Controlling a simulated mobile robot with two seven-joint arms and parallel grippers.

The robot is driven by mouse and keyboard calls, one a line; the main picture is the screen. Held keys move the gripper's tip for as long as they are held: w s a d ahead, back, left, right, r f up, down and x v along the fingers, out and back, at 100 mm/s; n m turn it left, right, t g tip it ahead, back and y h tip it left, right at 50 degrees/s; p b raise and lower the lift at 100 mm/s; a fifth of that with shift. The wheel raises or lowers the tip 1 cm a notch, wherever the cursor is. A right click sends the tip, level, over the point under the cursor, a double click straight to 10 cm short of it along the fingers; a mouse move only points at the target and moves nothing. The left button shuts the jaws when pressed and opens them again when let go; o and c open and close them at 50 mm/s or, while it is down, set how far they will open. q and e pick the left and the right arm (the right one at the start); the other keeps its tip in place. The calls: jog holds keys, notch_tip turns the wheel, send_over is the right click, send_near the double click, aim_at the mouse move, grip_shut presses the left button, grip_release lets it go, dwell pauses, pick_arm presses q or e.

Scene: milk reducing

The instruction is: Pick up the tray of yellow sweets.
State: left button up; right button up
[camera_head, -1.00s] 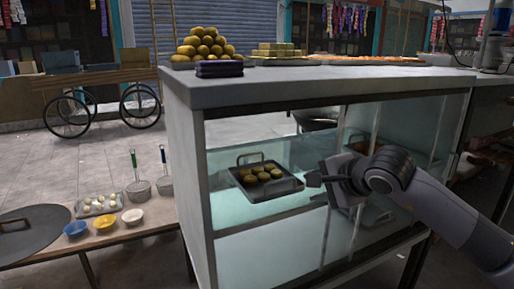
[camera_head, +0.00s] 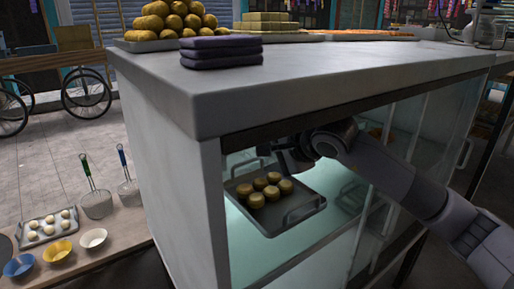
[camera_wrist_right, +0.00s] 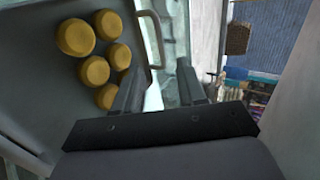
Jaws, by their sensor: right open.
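The dark metal tray (camera_head: 270,225) sits on the shelf inside the glass cabinet, with several round yellow sweets (camera_head: 272,177) on it. It has a raised handle at its near end (camera_head: 304,211) and another at its far left end (camera_head: 241,166). My right gripper (camera_head: 284,160) reaches inside the cabinet by the tray's far side. The right wrist view shows the tray (camera_wrist_right: 35,100) at left, its handle (camera_wrist_right: 152,35) just beyond my open, empty right fingers (camera_wrist_right: 158,78). Whether a finger touches the handle I cannot tell. My left gripper is out of view.
Glass panels (camera_head: 400,130) stand at right. A low table (camera_head: 110,232) with bowls is at left.

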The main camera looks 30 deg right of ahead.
aim_at(250, 161)
dwell(0.4)
jog(key=shift+b+x, duration=0.3)
jog(key=shift+x, duration=3.25)
grip_shut()
